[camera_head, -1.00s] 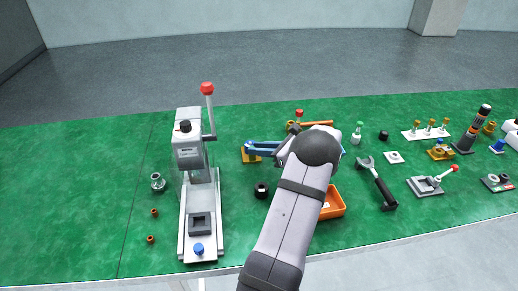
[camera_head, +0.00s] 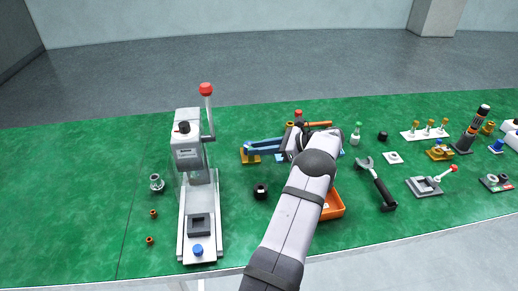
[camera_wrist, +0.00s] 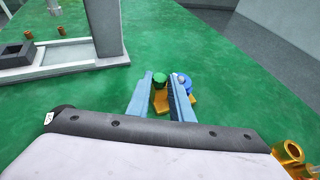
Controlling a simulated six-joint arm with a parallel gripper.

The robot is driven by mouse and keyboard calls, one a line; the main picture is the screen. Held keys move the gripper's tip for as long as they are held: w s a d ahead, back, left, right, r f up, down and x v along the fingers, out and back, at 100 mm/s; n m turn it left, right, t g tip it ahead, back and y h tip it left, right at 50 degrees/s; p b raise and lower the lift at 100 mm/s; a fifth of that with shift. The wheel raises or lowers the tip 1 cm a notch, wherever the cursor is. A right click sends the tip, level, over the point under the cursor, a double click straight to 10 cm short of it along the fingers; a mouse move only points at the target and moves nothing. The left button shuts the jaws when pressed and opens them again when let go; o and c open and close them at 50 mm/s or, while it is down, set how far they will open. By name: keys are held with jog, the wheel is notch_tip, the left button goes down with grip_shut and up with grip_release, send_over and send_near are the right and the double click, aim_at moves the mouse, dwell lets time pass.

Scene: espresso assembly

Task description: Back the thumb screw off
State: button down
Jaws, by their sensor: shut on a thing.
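The knob stands over a gold base (camera_wrist: 160,103). A round blue part (camera_wrist: 183,79) is just right of the right fingertip. In the head view, the fingers (camera_head: 264,146) reach left from my wrist to the gold base (camera_head: 250,158). The knob itself is too small to make out there, and my wrist hides what is behind it.
The white press (camera_head: 190,150) with a red-knobbed lever stands to the left. A black ring (camera_head: 261,191) lies in front of the gold base. An orange tray (camera_head: 333,205) is partly hidden by my arm. A wrench-like tool (camera_head: 376,184) lies at right. Green table is clear between press and gold base.

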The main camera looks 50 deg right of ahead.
jog(key=shift+r, duration=0.1)
jog(key=c, duration=1.6)
grip_release()
jog(key=shift+o, duration=0.2)
jog(key=b+v, duration=0.1)
jog(key=v, duration=0.6)
jog(key=shift+s, duration=0.15)
